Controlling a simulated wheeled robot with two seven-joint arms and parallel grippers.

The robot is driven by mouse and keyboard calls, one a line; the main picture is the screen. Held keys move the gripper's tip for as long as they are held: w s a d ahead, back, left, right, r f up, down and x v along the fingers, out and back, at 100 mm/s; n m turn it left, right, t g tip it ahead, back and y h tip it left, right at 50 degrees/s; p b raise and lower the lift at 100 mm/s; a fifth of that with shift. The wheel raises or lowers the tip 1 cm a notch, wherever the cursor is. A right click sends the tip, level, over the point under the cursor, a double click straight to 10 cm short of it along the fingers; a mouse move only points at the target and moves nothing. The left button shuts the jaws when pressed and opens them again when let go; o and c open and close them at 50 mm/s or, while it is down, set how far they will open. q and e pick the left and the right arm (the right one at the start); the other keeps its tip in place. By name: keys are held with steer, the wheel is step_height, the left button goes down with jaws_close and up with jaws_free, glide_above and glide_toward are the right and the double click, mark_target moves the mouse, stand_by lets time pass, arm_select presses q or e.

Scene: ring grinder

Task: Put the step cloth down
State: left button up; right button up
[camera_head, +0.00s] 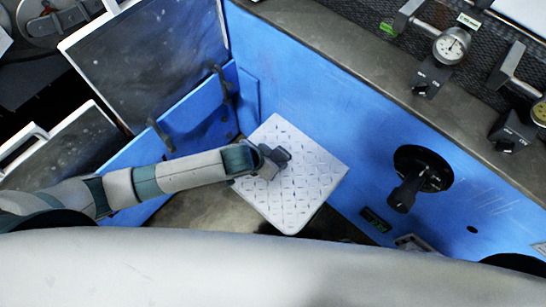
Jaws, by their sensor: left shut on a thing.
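My left gripper (268,160) is at the end of the arm that comes in from the left. It is shut, and a small dark grey piece (281,155) shows at its fingertips. I take this piece to be the step cloth, but it is too small to tell cloth from finger. The gripper is over the upper left part of a white square step (300,205) with a diamond tread pattern. I cannot tell whether the grey piece touches the step. My right gripper is not in view.
A blue machine front (330,100) with a black hand crank (412,180) stands right behind the step. Dial gauges (451,45) sit on the machine's top edge. Dark panels (150,65) are at upper left. A pale rounded surface fills the bottom.

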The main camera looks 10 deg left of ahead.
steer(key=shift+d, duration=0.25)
arm_select(q)
steer(key=o, duration=1.6)
steer(key=shift+f, duration=0.1)
steer(key=shift+s+a+r, duration=0.15)
steer(key=shift+s+r, duration=0.1)
steer(key=shift+r, duration=0.35)
steer(key=p+v, duration=0.1)
steer(key=v, duration=1)
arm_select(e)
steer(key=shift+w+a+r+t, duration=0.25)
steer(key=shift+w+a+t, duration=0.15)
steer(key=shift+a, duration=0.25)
arm_select(q)
steer(key=shift+o, duration=0.4)
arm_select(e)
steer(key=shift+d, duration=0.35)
